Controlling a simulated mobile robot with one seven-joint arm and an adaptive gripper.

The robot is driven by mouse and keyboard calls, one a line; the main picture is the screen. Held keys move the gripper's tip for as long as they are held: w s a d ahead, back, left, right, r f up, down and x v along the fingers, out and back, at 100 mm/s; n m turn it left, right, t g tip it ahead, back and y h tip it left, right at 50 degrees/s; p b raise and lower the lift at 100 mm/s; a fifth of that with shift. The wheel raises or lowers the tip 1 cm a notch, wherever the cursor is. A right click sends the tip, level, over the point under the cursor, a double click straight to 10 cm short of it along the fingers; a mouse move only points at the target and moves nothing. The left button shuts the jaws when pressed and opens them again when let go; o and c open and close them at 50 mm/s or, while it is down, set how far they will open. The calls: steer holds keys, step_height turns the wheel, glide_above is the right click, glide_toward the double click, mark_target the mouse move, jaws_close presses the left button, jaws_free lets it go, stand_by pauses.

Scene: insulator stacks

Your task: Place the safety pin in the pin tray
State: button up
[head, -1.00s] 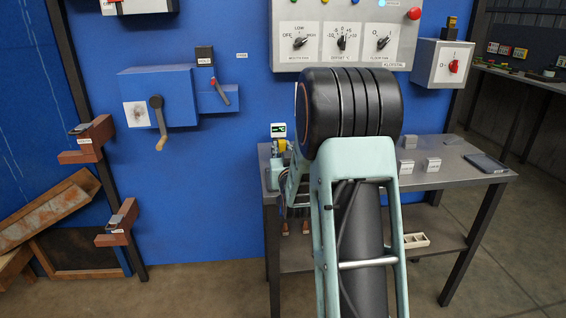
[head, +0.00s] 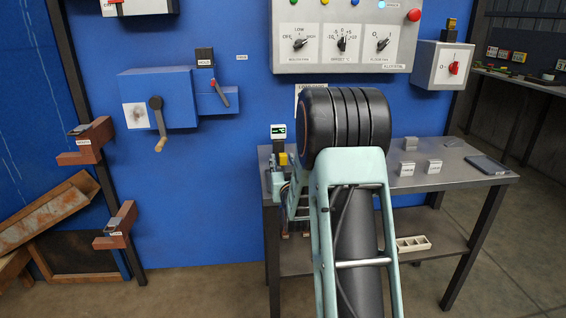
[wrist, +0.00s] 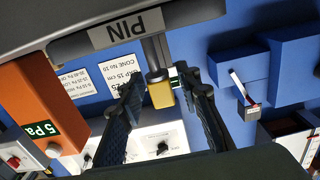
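In the wrist view, which is upside down, the safety pin shows as a yellow block (wrist: 160,92) on a grey rod. Its rod runs behind a dark edge labelled PIN (wrist: 128,27), apparently the pin tray, which hides the rod's far end. My gripper (wrist: 160,77) has its two black fingers on either side of the yellow block, with narrow gaps showing. A small yellow patch, probably the pin, shows in the head view (head: 283,158) at the bench's left end. My arm hides most of the gripper and tray there.
The grey bench (head: 455,165) carries small labelled blocks (head: 407,170) and a dark tablet (head: 486,164) to the right. A small green display (head: 278,131) stands behind the yellow patch. A control panel (head: 345,40) hangs above. In the wrist view, an orange device (wrist: 35,105) stands left of my fingers.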

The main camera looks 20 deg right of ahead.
steer(key=shift+r, duration=0.1)
steer(key=shift+r+p, duration=0.15)
steer(key=shift+p, duration=0.25)
steer(key=v, duration=1.2)
